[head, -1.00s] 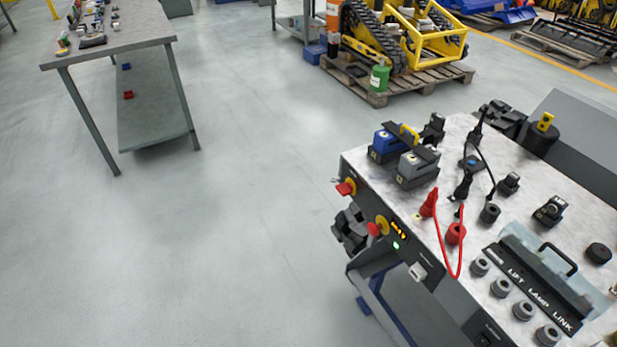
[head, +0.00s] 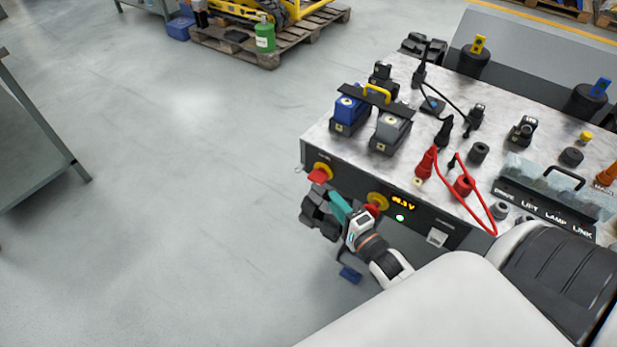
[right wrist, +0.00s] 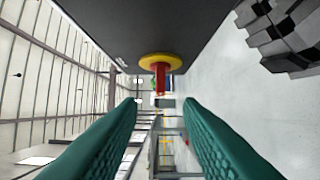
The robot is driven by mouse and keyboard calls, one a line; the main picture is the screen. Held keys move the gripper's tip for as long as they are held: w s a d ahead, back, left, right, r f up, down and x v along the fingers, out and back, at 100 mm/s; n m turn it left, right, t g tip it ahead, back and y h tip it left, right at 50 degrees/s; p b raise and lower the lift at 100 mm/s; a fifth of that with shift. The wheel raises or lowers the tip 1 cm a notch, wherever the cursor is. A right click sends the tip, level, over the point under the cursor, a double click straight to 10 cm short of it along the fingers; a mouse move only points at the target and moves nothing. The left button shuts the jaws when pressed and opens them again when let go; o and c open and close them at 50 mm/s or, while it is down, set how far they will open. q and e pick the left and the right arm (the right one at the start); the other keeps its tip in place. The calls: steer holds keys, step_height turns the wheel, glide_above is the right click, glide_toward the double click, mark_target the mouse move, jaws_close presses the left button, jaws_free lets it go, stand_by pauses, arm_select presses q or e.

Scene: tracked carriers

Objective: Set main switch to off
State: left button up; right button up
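Two red-handled rotary switches on yellow discs are on the dark front panel of the workbench: a left one (head: 320,173) and a right one (head: 376,204). I cannot read which is the main switch. My right gripper (head: 340,203) is in front of the panel between them, its teal fingers partly covering the right switch's surroundings. In the right wrist view, the gripper (right wrist: 162,108) is open and empty. One yellow disc with a red handle (right wrist: 160,72) lies ahead, roughly centred between the fingertips, apart from them. My left gripper is out of view.
A lit display (head: 403,203) and green light (head: 400,217) sit right of the switches. Blue and grey battery blocks, cables and sockets crowd the marble top (head: 330,135). Floor at left is clear.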

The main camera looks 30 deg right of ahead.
mark_target(320, 185)
steer(key=w, duration=0.9)
steer(key=shift+w, duration=0.35)
steer(key=shift+c, duration=0.2)
jaws_close()
